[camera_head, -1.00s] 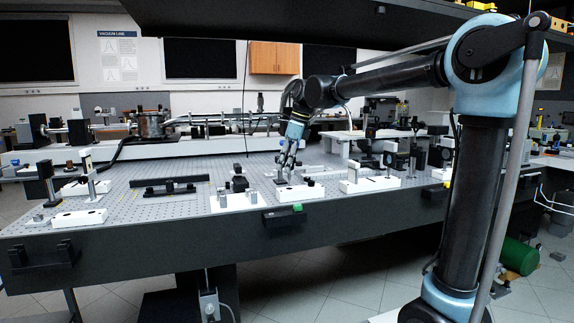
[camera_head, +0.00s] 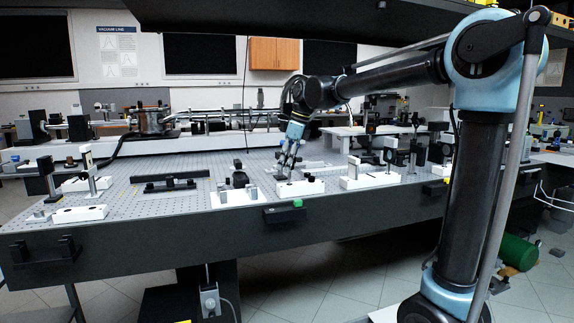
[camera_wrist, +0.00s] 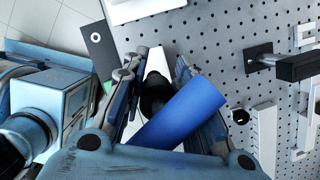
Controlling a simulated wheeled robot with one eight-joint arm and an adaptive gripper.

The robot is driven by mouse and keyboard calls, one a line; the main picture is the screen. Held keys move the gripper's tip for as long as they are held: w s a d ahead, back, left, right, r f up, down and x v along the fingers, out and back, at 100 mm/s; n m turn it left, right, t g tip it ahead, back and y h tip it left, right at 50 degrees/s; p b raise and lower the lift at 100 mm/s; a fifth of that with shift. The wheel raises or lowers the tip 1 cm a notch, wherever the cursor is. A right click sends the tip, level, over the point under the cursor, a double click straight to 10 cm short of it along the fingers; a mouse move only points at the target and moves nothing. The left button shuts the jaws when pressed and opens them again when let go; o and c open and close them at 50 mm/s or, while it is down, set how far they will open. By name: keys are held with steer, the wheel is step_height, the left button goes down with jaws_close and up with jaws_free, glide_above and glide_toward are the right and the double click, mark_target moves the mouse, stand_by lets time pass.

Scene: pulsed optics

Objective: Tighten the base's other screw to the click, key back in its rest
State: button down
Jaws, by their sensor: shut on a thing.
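My gripper (camera_head: 288,170) is low over the bench, at the left part of a white block with dark knobs (camera_head: 309,186). In the wrist view my gripper (camera_wrist: 156,72) is shut on a key with a thick blue handle (camera_wrist: 182,108). The handle lies slantwise between the fingers, with a black part (camera_wrist: 154,92) beside its upper left end. A white block (camera_wrist: 157,62) shows beyond the fingertips. The key's tip and any screw under it are hidden, so I cannot tell whether they touch.
A black box with a green button (camera_head: 285,213) is fixed on the bench's front edge. A white plate with small posts (camera_head: 235,197) stands left of my gripper. Another white block (camera_head: 369,181) stands to the right. Perforated tabletop (camera_head: 135,208) is bare at front left.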

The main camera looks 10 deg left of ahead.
steer(key=shift+f, duration=0.1)
steer(key=shift+f, duration=0.7)
steer(key=c, duration=1.2)
jaws_free()
steer(key=a+v, duration=0.1)
steer(key=v, duration=1.4)
steer(key=shift+r, duration=0.55)
steer(key=shift+w, duration=0.1)
